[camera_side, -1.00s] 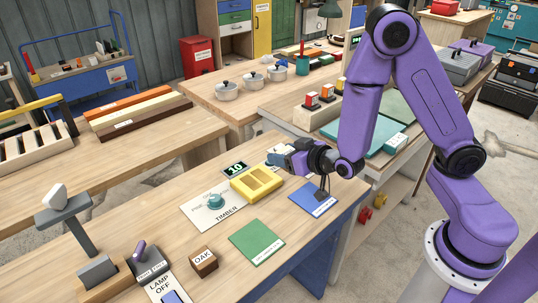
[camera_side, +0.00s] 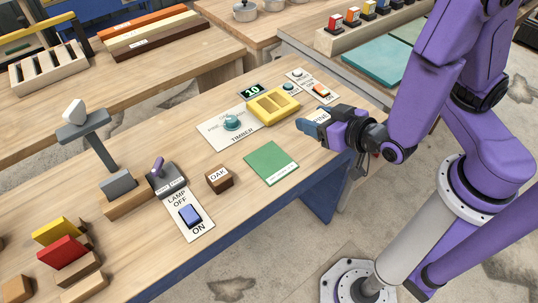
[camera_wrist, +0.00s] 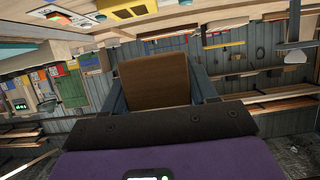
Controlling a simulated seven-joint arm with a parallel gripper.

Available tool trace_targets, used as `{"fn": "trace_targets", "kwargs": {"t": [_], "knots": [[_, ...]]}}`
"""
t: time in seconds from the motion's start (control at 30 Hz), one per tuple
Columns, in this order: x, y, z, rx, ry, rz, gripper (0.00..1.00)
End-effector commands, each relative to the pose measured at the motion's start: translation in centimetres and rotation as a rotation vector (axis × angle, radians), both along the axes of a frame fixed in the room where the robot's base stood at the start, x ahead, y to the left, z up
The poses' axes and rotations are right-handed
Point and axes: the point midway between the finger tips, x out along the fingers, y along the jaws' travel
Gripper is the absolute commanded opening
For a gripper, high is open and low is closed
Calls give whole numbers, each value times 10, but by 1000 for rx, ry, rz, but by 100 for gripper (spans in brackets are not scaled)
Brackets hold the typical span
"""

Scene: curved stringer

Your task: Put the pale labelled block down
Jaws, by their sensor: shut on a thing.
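The pale labelled block (camera_side: 321,116) is between the jaws of my gripper (camera_side: 311,122) in the side view, its label partly covered by a finger. In the wrist view the block (camera_wrist: 155,82) fills the gap between both fingers (camera_wrist: 155,90) and looks brown in shadow. My gripper is shut on it at the right end of the wooden bench (camera_side: 235,90), right of the green mat (camera_side: 271,163). I cannot tell whether the block touches anything below. The blue mat is not visible; my gripper and arm cover that area.
A yellow tray (camera_side: 272,106) stands close behind my gripper, and a switch panel (camera_side: 314,86) lies beyond. The dark OAK block (camera_side: 219,179) is left of the green mat. A lamp switch plate (camera_side: 188,216) and a lever box (camera_side: 165,180) lie further left.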

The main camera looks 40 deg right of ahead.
Motion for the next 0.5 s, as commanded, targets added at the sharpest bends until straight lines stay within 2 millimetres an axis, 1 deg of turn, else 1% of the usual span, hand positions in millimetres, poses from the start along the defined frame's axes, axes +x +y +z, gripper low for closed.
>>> {"fn": "trace_targets", "kwargs": {"t": [0.03, 0.1, 0.23, 0.37, 0.5], "knots": [[-10, 5, -1, -3, -3, 8, 21], [-20, 7, -2, -3, -7, 6, 21], [-30, 9, -2, -1, -13, 2, 21], [-30, 11, -4, -3, -16, -2, 21], [-20, 15, -9, -3, -16, -4, 21]]}}
